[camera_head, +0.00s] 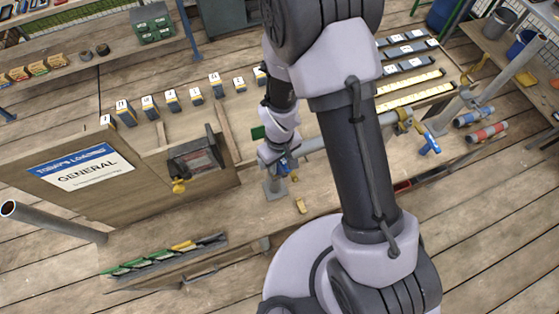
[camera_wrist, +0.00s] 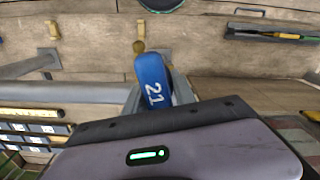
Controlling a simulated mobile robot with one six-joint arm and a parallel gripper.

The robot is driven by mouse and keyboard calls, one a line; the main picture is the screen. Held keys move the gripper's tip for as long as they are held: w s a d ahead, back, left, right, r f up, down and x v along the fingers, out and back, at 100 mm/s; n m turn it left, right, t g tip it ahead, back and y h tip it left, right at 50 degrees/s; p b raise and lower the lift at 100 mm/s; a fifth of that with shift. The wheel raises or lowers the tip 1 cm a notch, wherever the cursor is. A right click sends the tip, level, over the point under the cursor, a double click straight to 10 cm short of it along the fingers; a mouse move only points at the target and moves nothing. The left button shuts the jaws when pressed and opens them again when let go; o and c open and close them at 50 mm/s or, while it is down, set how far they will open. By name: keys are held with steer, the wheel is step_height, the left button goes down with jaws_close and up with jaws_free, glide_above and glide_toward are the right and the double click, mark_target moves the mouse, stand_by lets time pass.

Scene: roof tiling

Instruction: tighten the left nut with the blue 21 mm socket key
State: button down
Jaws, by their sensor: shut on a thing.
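The blue socket key (camera_wrist: 152,80), marked 21, stands out from my gripper in the wrist view. In the head view, a small blue part (camera_head: 284,168) of it shows at my gripper (camera_head: 279,157), beside the left end of the grey tube (camera_head: 312,143). My gripper is shut on the key. A brass-coloured rounded piece (camera_wrist: 139,47) shows just past the key's far end; I cannot tell if it is the left nut or if the key touches it. My gripper hides the left joint in the head view.
A yellow coupler (camera_head: 405,121) sits further right on the tube, with a blue tool (camera_head: 429,146) beside it. A "GENERAL" board (camera_head: 80,170) and a dark box (camera_head: 194,156) stand left. Small labelled boxes (camera_head: 172,100) line the bench. A tool tray (camera_head: 165,257) lies at the front.

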steer(key=shift+r+m, duration=0.1)
steer(key=shift+m, duration=1)
steer(key=shift+b, duration=0.3)
steer(key=m+b, duration=0.2)
steer(key=m, duration=0.1)
steer(key=shift+f, duration=0.25)
steer(key=m+b, duration=0.3)
steer(key=m, duration=0.2)
steer(key=shift+m+b, duration=0.5)
steer(key=shift+m, duration=0.4)
steer(key=shift+r, duration=0.1)
